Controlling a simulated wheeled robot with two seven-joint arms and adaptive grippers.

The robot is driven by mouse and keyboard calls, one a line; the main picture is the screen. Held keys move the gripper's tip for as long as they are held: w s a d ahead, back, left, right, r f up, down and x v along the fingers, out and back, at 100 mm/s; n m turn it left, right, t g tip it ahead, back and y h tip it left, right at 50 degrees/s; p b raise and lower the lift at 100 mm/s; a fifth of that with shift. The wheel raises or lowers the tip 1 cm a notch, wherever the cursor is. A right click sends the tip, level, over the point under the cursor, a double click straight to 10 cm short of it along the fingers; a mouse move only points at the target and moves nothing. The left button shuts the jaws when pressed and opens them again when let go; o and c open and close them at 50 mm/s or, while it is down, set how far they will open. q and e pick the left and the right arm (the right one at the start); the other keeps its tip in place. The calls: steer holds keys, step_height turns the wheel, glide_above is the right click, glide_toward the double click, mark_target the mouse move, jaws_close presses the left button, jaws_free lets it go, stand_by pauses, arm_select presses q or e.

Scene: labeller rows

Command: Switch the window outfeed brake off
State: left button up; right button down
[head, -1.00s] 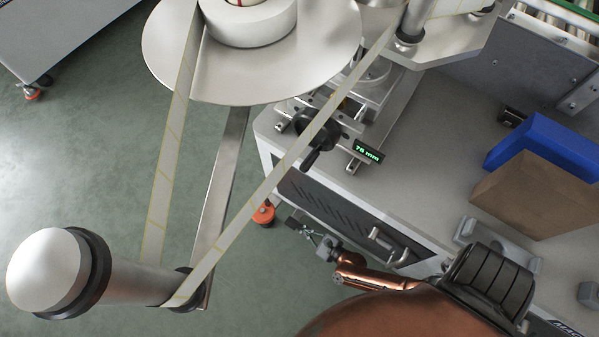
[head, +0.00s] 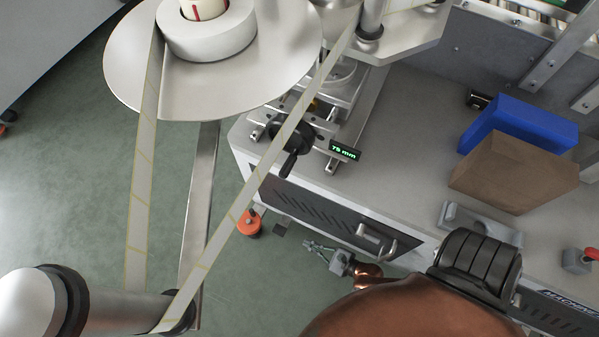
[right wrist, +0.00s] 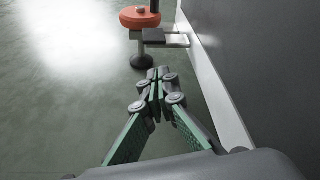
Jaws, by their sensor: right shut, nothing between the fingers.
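No switch labelled as the window outfeed brake can be read in these views. A small grey box with a red knob or lever (head: 591,254) sits on the machine top at the far right edge of the head view; I cannot tell what it controls. My right gripper (head: 312,246) is low beside the machine's front face, left of the drawer-like handle, well away from that box. In the right wrist view the gripper (right wrist: 156,84) has its fingertips together with nothing between them. My left gripper is not in view.
The label web (head: 240,200) runs from the reel disc (head: 120,70) to a roller (head: 35,300) at lower left. A hand crank (head: 290,140) and a "75 mm" display (head: 345,150) stand near the machine corner. Blue (head: 520,125) and brown (head: 515,170) blocks lie on top. An orange-red foot (right wrist: 140,17) is ahead.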

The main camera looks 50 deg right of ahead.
steer(key=shift+v, duration=1.05)
